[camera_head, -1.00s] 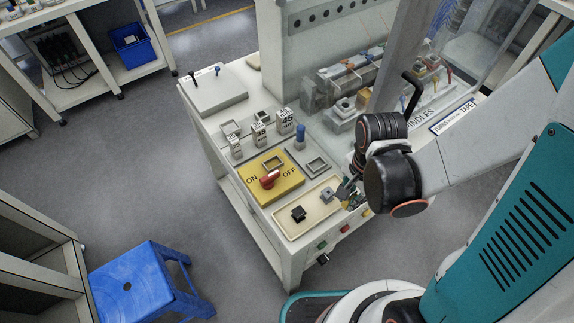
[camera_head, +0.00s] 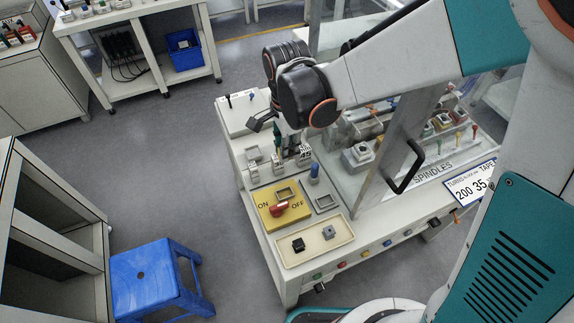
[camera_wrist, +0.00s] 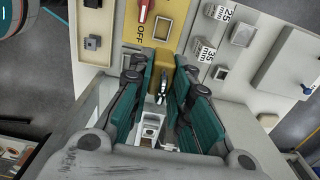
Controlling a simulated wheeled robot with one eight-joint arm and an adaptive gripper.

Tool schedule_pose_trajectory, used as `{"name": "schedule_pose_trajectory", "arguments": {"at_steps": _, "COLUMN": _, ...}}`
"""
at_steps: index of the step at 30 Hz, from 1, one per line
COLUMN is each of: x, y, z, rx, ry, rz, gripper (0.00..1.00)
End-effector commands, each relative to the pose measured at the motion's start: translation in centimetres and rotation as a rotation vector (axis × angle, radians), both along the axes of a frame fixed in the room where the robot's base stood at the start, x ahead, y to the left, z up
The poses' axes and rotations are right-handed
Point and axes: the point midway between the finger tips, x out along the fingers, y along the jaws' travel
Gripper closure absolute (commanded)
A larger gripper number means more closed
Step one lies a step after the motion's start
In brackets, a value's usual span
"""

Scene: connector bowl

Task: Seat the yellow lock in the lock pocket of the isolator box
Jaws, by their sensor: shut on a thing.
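The yellow isolator box (camera_head: 272,216) has a red ON/OFF handle (camera_head: 281,208) and a grey-framed lock pocket (camera_head: 285,194) above it. The box (camera_wrist: 170,12) and pocket (camera_wrist: 163,31) also show in the wrist view, beyond the fingertips. My gripper (camera_wrist: 162,78) is shut on the yellow lock (camera_wrist: 187,72); only part of its yellow body shows between the teal fingers, beside a small metal part. In the head view my gripper (camera_head: 268,124) is in the air, up and left of the box. The lock is not clearly visible there.
A cream tray (camera_head: 300,254) holds a black block (camera_head: 298,244) and a grey block (camera_head: 329,232). A glass-walled enclosure (camera_head: 430,145) is on the right. A blue stool (camera_head: 155,278) stands on the floor.

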Motion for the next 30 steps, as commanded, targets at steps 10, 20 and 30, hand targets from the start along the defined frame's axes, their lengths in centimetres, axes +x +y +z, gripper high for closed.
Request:
{"name": "schedule_pose_trajectory", "arguments": {"at_steps": 10, "x": 0.1, "y": 0.4, "z": -5.8, "rx": 0.000, "ry": 0.000, "rz": -0.002, "gripper": 1.00}}
{"name": "schedule_pose_trajectory", "arguments": {"at_steps": 20, "x": 0.2, "y": 0.4, "z": -12.9, "rx": 0.000, "ry": 0.000, "rz": -0.002, "gripper": 1.00}}
{"name": "schedule_pose_trajectory", "arguments": {"at_steps": 30, "x": 0.2, "y": 0.4, "z": -15.7, "rx": 0.000, "ry": 0.000, "rz": -0.002, "gripper": 1.00}}
